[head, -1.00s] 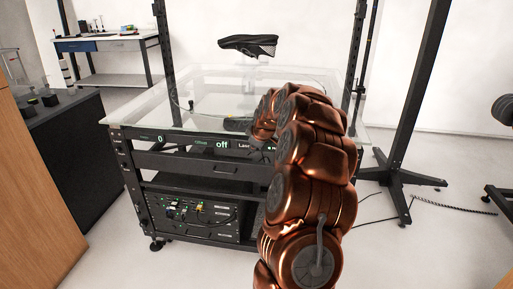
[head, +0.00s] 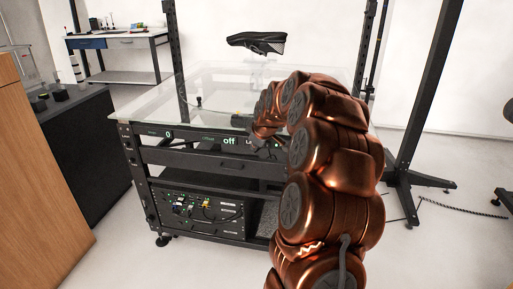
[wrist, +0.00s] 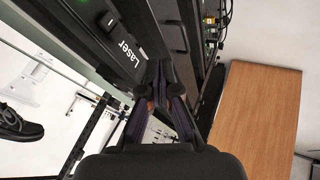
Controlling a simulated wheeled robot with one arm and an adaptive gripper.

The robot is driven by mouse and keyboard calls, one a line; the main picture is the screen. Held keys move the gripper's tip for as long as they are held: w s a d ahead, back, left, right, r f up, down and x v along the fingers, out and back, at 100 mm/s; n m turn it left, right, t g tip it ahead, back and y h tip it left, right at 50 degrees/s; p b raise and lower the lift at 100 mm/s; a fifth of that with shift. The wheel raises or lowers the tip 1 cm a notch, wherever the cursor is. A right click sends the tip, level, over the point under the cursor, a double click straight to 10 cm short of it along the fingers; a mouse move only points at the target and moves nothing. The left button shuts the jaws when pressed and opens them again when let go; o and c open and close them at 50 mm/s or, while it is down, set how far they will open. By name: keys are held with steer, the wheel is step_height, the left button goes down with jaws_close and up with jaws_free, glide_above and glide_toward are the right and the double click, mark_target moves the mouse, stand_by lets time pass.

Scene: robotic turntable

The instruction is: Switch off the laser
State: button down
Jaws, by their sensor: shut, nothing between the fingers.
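The turntable cart's black front panel (head: 185,138) shows lit readouts "0" and "off" in the head view. In the head view, my arm covers the laser part of the panel, and my gripper (head: 259,139) is partly hidden there.
A glass top (head: 150,104) covers the cart, and a black shoe (head: 258,42) is held above it. A dark counter (head: 75,130) and a wooden cabinet (head: 35,170) stand at the left. Black stand posts (head: 425,90) rise at the right. The floor in front is clear.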

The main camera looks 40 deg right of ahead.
steer(key=v, duration=0.7)
steer(key=shift+a, duration=0.35)
steer(key=shift+w, duration=0.1)
steer(key=s+a+f+g+y, duration=0.1)
steer(key=s+a, duration=0.3)
steer(key=a, duration=0.3)
steer(key=s+a+f+m+g+y, duration=0.1)
steer(key=s+a+f, duration=0.15)
steer(key=a, duration=0.45)
steer(key=s+a+f+g+y, duration=0.15)
steer(key=s+a, duration=0.25)
steer(key=a, duration=0.4)
steer(key=s+a+f+m+g, duration=0.1)
steer(key=s+a+g, duration=0.15)
steer(key=s, duration=0.55)
steer(key=s+a+f+m+g+h, duration=0.15)
steer(key=s+a, duration=0.25)
steer(key=s, duration=0.5)
steer(key=s+a+f+m+g, duration=0.2)
steer(key=s+a, duration=0.2)
steer(key=s, duration=0.4)
step_height(320, 180, up, 22)
steer(key=s+p, duration=0.1)
steer(key=p, duration=1.9)
steer(key=shift+s+t+p, duration=0.35)
steer(key=shift+s, duration=0.05)
steer(key=shift+f, duration=0.15)
